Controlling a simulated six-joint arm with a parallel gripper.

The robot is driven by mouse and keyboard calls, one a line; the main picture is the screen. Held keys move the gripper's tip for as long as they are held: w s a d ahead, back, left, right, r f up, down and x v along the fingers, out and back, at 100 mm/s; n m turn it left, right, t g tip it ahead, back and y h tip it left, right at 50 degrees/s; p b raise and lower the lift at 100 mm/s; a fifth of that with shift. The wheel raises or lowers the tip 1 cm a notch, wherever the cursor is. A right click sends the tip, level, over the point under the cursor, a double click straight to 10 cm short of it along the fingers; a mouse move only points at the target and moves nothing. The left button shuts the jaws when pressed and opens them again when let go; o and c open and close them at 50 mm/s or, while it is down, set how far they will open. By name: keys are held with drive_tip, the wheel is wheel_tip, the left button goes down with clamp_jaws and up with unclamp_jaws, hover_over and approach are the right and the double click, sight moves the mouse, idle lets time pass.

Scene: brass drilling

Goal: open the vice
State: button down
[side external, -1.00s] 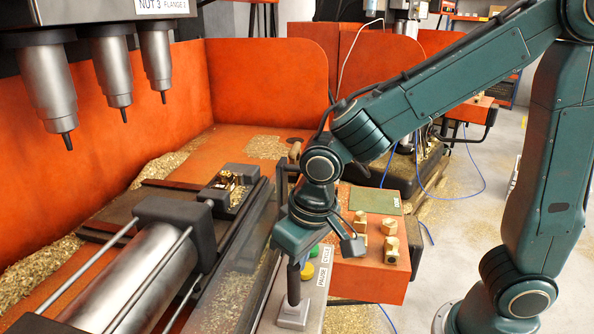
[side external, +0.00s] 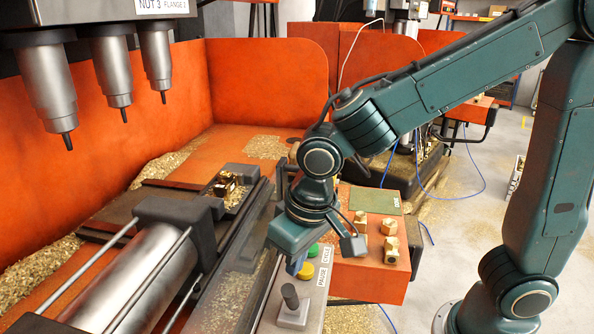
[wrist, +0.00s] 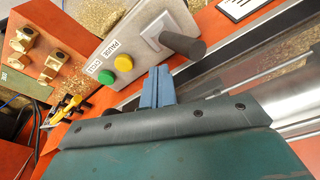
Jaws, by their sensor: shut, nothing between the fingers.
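The vice (side external: 176,212) lies at the left in the side view, with its grey cylinder and rods behind a dark block. A brass part (side external: 228,188) sits at its far end among chips; whether the jaws touch it is too small to tell. A black lever (side external: 290,296) rises from a grey plate on the control panel (side external: 313,304), leaning toward the camera. It also shows in the wrist view (wrist: 184,44), lying over sideways. My gripper (side external: 298,264) is shut and empty, just above the panel and apart from the lever. Its blue fingers (wrist: 158,88) show in the wrist view.
Yellow (side external: 303,272) and green (side external: 313,250) buttons sit on the panel close to my fingers. Brass fittings (side external: 390,246) stand on the orange box to the right. Drill spindles (side external: 117,70) hang at upper left.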

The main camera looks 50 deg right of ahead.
wheel_tip(320, 180, up, 7)
drive_tip(key=d, duration=0.1)
drive_tip(key=shift+w, duration=0.25)
idle(0.5)
drive_tip(key=shift+r, duration=0.1)
drive_tip(key=s+d+r+t, duration=0.1)
drive_tip(key=s+d+t, duration=0.2)
drive_tip(key=s+d, duration=0.9)
drive_tip(key=shift+d+r, duration=0.4)
drive_tip(key=shift+d, duration=0.65)
